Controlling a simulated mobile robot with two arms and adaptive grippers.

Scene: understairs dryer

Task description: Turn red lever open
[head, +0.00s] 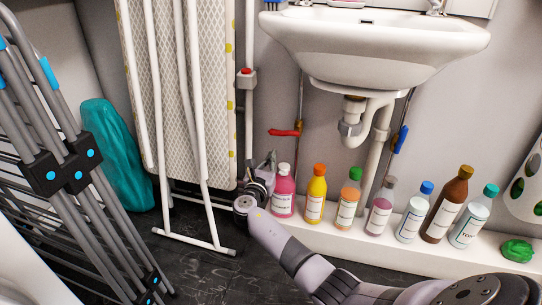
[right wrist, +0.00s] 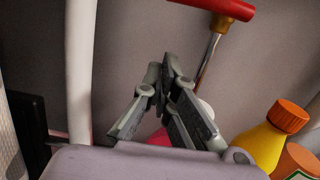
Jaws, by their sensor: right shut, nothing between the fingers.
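The red lever (head: 284,132) sits on a thin copper pipe under the left side of the sink. In the head view its handle points left, roughly level. In the right wrist view the red lever (right wrist: 226,8) crosses the top edge, partly cut off, with the pipe running down from it. My right gripper (head: 270,158) is below and a little left of the lever, apart from it, beside the pink bottle. In the right wrist view its fingertips (right wrist: 164,72) meet, pointing up, with nothing between them. My left gripper is not in view.
Several bottles stand on the white ledge, including a pink bottle (head: 283,197) and a yellow bottle (head: 316,195). A blue lever (head: 402,138) is right of the drain. A white pipe (right wrist: 80,75) and an ironing board (head: 215,90) are at left. The sink (head: 375,45) overhangs.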

